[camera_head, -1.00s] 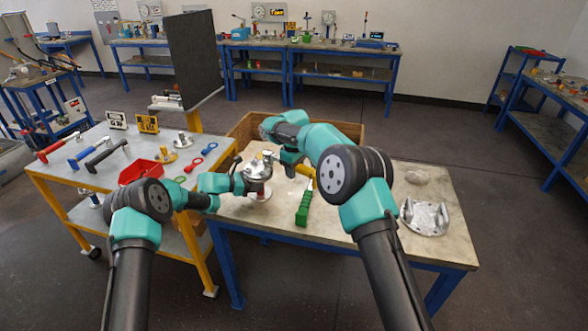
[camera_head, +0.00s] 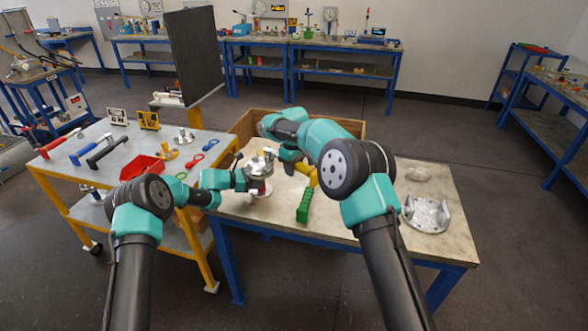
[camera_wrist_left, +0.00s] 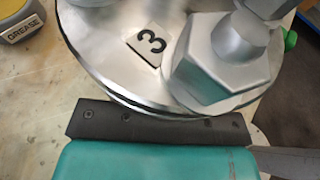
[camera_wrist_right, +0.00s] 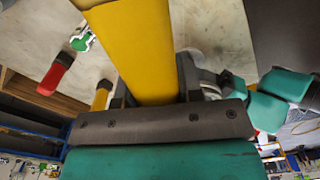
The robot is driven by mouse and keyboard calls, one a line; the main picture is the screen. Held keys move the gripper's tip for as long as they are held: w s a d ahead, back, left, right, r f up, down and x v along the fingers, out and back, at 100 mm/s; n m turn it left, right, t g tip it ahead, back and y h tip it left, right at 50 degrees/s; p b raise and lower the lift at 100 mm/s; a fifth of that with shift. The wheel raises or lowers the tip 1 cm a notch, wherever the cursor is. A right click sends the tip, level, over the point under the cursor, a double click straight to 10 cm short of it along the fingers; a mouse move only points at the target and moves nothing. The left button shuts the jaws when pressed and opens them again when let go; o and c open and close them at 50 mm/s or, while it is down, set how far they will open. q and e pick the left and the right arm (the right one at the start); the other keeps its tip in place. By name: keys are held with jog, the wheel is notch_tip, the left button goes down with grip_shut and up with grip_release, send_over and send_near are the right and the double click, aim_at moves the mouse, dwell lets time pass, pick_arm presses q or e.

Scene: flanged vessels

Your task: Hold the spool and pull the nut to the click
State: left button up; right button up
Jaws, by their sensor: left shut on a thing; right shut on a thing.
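The silver spool (camera_head: 258,186) stands upright on the near bench, its round top flange crowded with metal parts. My left gripper (camera_head: 242,180) is shut on its near side; in the left wrist view the flange (camera_wrist_left: 105,65) lies against the jaw, with a "3" tag (camera_wrist_left: 149,45) on it. A large hex nut (camera_wrist_left: 208,75) sits on the flange, with a smaller silver part on top. My right gripper (camera_head: 292,160) is shut on a yellow bar-shaped tool (camera_head: 310,175), which also fills the right wrist view's middle (camera_wrist_right: 135,45). Where the tool meets the nut is hidden.
A metal fixture (camera_head: 426,214) stands at the bench's right. A cart (camera_head: 60,172) at left holds a red tray (camera_head: 142,169) and hand tools. A wooden crate (camera_head: 350,128) is behind.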

jog(key=shift+r, duration=2.3)
pick_arm(q)
jog(key=o, duration=0.9)
jog(key=shift+a, duration=0.1)
jog(key=v, duration=1.2)
jog(key=shift+r, duration=0.1)
